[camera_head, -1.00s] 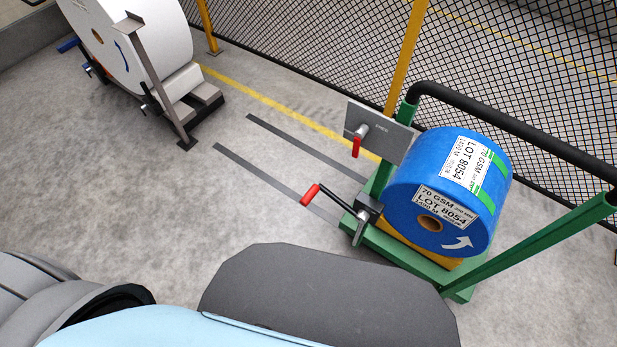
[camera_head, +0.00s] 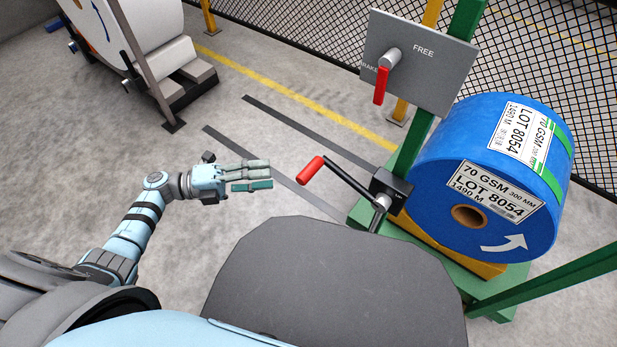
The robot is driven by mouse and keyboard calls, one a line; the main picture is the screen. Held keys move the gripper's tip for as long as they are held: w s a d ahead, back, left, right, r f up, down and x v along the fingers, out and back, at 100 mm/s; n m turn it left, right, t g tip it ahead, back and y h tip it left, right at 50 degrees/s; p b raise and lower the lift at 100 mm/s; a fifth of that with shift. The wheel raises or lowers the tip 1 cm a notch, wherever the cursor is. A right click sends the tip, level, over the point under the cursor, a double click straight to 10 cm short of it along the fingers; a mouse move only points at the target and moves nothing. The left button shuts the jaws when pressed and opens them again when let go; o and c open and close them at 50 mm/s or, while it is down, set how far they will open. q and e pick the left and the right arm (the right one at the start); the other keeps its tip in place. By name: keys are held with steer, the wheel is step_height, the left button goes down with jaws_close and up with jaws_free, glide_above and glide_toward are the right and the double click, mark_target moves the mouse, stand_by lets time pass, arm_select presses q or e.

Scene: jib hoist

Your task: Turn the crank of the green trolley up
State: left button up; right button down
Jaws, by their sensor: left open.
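The green trolley (camera_head: 484,273) stands at the right and carries a blue roll (camera_head: 440,185) on a yellow support. Its crank (camera_head: 349,179) has a dark arm and a red handle (camera_head: 310,170) that points up and to the left from a dark gearbox (camera_head: 390,190). My left gripper (camera_head: 270,180) is open and empty, to the left of the red handle and apart from it. Its fingers point right, toward the handle. My right gripper is not in view.
A grey plate (camera_head: 420,62) marked FREE and BRAKE, with a red lever (camera_head: 381,85) hanging down, is above the crank. A white roll (camera_head: 140,25) on a stand is at the upper left. A mesh fence (camera_head: 540,60) runs behind. The floor between is clear.

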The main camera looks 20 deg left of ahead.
mark_target(309, 172)
arm_select(q)
steer(key=x, duration=1.1)
steer(key=shift+w+b, duration=0.1)
steer(key=shift+b, duration=0.25)
steer(key=shift+c, duration=0.6)
jaws_close()
